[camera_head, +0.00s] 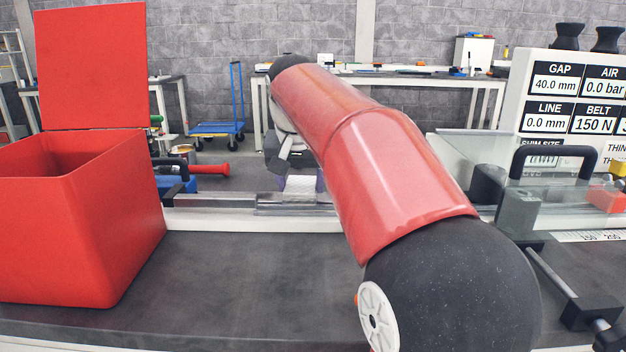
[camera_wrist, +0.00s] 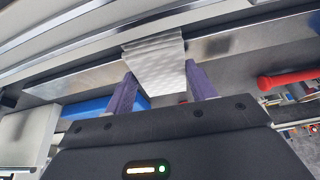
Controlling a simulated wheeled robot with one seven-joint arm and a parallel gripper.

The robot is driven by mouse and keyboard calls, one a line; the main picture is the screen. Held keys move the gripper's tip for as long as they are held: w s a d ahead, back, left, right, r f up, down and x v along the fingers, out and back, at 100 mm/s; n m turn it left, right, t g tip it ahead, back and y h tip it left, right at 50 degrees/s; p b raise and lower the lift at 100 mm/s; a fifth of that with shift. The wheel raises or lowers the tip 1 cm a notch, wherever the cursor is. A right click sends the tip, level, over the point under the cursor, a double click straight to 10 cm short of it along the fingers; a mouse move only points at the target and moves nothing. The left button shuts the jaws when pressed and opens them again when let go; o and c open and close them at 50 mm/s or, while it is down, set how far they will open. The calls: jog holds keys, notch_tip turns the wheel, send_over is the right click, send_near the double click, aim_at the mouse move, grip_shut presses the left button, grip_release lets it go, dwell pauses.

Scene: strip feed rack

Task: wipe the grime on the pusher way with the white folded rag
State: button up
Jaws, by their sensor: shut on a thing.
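The white folded rag (camera_wrist: 157,58) is between the two purple fingers of my gripper (camera_wrist: 159,74) in the wrist view. My gripper is shut on it. The rag's far end lies over the bright metal pusher way (camera_wrist: 262,36); I cannot tell how firmly it touches. In the head view the rag (camera_head: 300,187) shows pale at the metal way (camera_head: 225,200), left of my red arm. A darker, cloudy patch shows on the metal right of the rag in the wrist view; I cannot tell grime from reflection. My arm hides part of the way in the head view.
A red open-lidded bin (camera_head: 75,225) stands on the left of the dark bench top (camera_head: 240,275). A red-handled tool (camera_wrist: 290,78) and a blue object (camera_wrist: 88,108) lie near the way. A clear guard with a black handle (camera_head: 552,152) and a sign board (camera_head: 575,95) are at right.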

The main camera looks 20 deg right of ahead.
jog(key=shift+w+a+f, duration=0.1)
jog(key=shift+w+a, duration=0.3)
jog(key=shift+a, duration=0.65)
jog(key=shift+w+a+r, duration=0.1)
jog(key=shift+w+a, duration=0.35)
jog(key=shift+a, duration=0.55)
jog(key=shift+w+a+f, duration=0.1)
jog(key=shift+w+a, duration=0.3)
jog(key=shift+a, duration=0.65)
jog(key=shift+r, duration=2.55)
